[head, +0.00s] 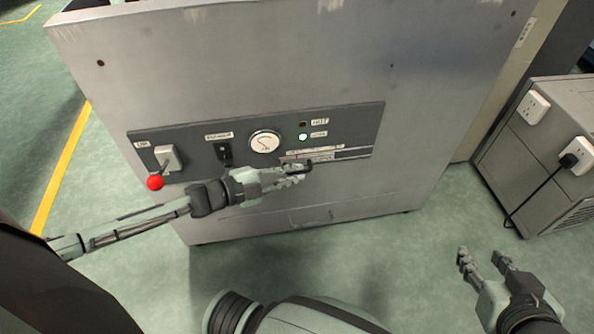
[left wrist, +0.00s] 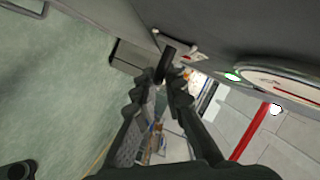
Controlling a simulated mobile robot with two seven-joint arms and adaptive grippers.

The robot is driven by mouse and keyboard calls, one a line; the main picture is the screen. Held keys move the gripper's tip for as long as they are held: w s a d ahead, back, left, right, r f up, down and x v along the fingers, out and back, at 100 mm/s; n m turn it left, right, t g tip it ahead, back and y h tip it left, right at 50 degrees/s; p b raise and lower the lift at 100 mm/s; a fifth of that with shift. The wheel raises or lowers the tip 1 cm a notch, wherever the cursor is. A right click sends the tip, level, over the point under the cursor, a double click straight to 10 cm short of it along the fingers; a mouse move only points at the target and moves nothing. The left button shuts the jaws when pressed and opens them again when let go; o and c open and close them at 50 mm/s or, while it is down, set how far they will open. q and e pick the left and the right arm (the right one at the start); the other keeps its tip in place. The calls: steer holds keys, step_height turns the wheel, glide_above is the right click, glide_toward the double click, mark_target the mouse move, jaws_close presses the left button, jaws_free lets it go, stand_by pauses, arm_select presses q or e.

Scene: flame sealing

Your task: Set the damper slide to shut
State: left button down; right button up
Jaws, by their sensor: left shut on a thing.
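The damper slide (head: 355,153) is a track with small markings at the lower right of the dark control panel (head: 370,118) on the grey cabinet. My left gripper (head: 303,171) is at the left end of this track, shut on the slide's dark handle. The handle (left wrist: 166,64) shows between the fingertips in the left wrist view (left wrist: 160,88). In the head view the fingers partly cover the handle and the left of the track. My right gripper (head: 484,257) is open and empty, low at the right, away from the cabinet.
A lever with a red knob (head: 155,182), a black switch (head: 223,152) and a round gauge (head: 264,141) sit left of the slide. The lower indicator lamp (head: 303,137) is lit; the upper (head: 303,124) is dark. A grey unit with sockets (head: 532,106) stands right.

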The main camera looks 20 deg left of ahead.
arm_select(q)
steer(key=shift+s+a+f, duration=0.15)
steer(key=shift+s+f, duration=0.05)
steer(key=c, duration=1.6)
jaws_free()
steer(key=shift+a, duration=0.1)
steer(key=shift+c, duration=0.2)
steer(key=shift+r, duration=0.1)
steer(key=v, duration=1.2)
steer(key=shift+s, duration=0.1)
